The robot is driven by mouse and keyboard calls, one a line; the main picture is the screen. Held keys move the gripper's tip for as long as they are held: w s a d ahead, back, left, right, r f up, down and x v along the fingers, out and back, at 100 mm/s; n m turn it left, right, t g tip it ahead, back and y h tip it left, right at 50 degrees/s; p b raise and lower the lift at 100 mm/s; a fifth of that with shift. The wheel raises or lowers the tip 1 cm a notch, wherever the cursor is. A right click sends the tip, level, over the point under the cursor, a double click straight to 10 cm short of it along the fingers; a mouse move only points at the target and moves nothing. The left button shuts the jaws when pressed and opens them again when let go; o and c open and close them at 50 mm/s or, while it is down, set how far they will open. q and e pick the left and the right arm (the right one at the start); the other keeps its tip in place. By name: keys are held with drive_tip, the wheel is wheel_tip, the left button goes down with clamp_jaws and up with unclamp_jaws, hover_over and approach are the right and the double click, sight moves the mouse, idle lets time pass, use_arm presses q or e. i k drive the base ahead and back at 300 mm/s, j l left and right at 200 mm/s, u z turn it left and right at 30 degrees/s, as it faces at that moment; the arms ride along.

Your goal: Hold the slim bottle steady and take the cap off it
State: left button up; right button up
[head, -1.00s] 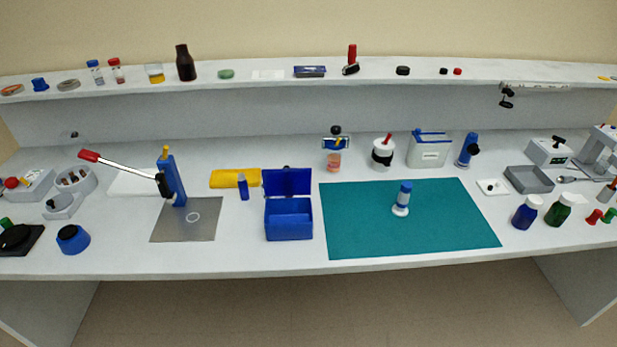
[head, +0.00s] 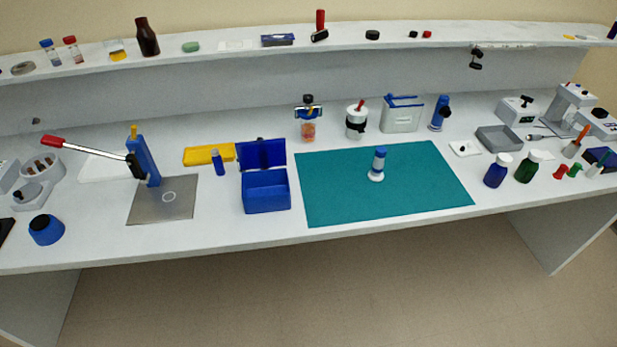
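A slim bottle (head: 377,167) with a blue cap (head: 380,152) stands upright on the teal mat (head: 430,200), right of the mat's middle. Its body looks pale and grey-blue, and its foot is a wider white ring. The cap sits on top of the bottle. Nothing touches the bottle. Neither of my grippers shows in the head view.
A blue open-lidded box (head: 266,195) stands left of the mat. A lever press (head: 145,162) stands on a grey plate further left. Behind the mat are a clamped jar (head: 308,130), a white pot (head: 356,122) and a pale container (head: 402,116). The mat around the bottle is clear.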

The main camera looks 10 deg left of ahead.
sight(375, 175)
drive_tip(key=u, duration=0.25)
drive_tip(key=l+u, duration=1.35)
drive_tip(key=k+l, duration=0.05)
drive_tip(key=l, duration=0.05)
